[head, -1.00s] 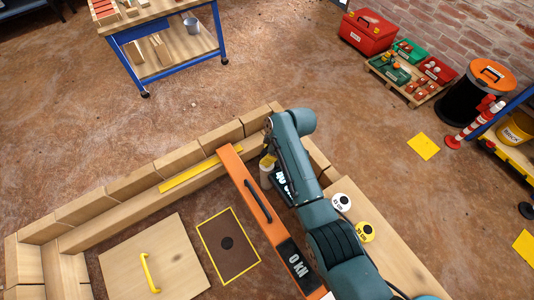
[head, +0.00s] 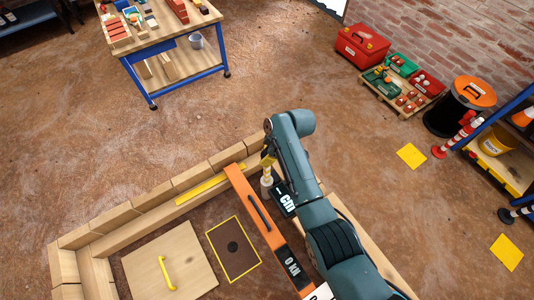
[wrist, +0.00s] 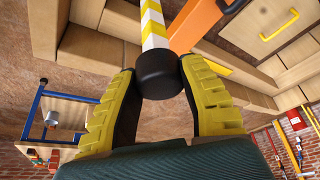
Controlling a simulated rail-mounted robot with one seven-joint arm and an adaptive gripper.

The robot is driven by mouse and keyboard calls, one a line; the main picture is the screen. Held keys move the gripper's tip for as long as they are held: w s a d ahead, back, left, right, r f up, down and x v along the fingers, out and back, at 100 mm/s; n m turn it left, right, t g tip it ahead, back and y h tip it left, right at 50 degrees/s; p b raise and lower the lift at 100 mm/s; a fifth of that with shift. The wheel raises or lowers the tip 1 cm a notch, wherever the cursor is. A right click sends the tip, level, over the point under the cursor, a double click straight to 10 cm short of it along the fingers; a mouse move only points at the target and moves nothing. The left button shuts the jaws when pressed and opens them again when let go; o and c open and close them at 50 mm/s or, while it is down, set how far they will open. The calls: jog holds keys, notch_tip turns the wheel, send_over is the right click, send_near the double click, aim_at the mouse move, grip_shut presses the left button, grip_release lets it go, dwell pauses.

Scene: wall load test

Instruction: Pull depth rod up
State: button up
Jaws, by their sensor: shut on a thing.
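In the wrist view, the depth rod (wrist: 154,22) is a yellow-and-white striped shaft ending in a black knob (wrist: 158,76). The yellow-padded fingers of my gripper (wrist: 160,84) are shut on that knob from both sides. In the head view my gripper (head: 267,160) is at the inner side of the wooden wall, just right of the orange beam's far end. Below it a pale cylinder (head: 267,182) shows, and my arm hides much of this spot. A black readout with "cm" (head: 286,200) is beside it, partly covered by the arm.
The orange beam (head: 254,205) with a black handle and "0 kN" readout lies close left of my gripper. A wooden hatch with a yellow handle (head: 168,272) and a yellow-edged brown panel (head: 233,248) lie further left. Open floor (head: 300,60) is beyond the wall.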

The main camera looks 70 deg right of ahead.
jog(key=shift+w+r, duration=0.15)
jog(key=shift+r, duration=0.15)
jog(key=o, duration=1)
jog(key=shift+o, duration=1.3)
jog(key=shift+f, duration=0.15)
jog(key=v, duration=1.2)
